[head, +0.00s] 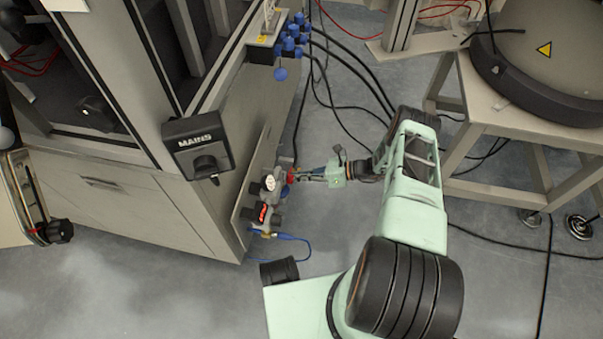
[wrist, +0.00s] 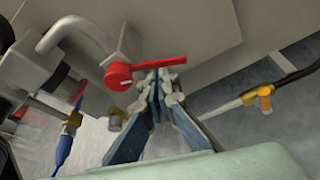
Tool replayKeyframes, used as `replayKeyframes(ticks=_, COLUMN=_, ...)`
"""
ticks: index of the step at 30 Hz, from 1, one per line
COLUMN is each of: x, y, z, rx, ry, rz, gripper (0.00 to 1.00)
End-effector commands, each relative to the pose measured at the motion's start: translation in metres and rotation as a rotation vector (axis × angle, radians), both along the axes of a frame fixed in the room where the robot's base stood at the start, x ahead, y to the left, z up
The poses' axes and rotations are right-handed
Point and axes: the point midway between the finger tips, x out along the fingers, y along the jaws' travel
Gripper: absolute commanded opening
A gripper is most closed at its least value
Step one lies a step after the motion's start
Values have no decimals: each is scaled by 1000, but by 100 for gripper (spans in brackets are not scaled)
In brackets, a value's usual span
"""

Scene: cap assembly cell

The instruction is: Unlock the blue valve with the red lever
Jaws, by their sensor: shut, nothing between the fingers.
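The red lever (wrist: 160,63) shows in the wrist view with its round hub on a grey pipe fitting and its handle pointing right. In the head view the red lever (head: 292,174) shows beside a small blue part (head: 290,178), which may be the blue valve; I cannot tell for sure. My gripper (wrist: 159,78) is shut and empty, its fingertips just below the lever's handle in the picture, very close to it; contact is unclear. In the head view my gripper (head: 299,174) reaches left to the fittings on the cabinet's side.
A second red handle (wrist: 78,92) sits left, above a brass fitting with a blue hose (wrist: 65,150). A brass elbow (wrist: 264,97) with a pipe is at right. The grey cabinet (head: 275,110) is close; a stand (head: 470,90) is right of my arm.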

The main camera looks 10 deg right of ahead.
Motion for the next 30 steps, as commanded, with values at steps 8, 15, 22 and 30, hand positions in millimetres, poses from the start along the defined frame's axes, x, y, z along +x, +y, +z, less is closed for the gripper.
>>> replayKeyframes(ticks=8, x=1, y=9, z=4, rx=-37, ry=-93, rz=-2, gripper=0)
replayKeyframes(ticks=15, x=2, y=9, z=9, rx=-40, ry=-100, rz=-2, gripper=0)
replayKeyframes(ticks=22, x=3, y=8, z=16, rx=-95, ry=-235, rz=-3, gripper=0)
replayKeyframes(ticks=30, x=4, y=8, z=19, rx=-133, ry=-323, rz=-2, gripper=0)
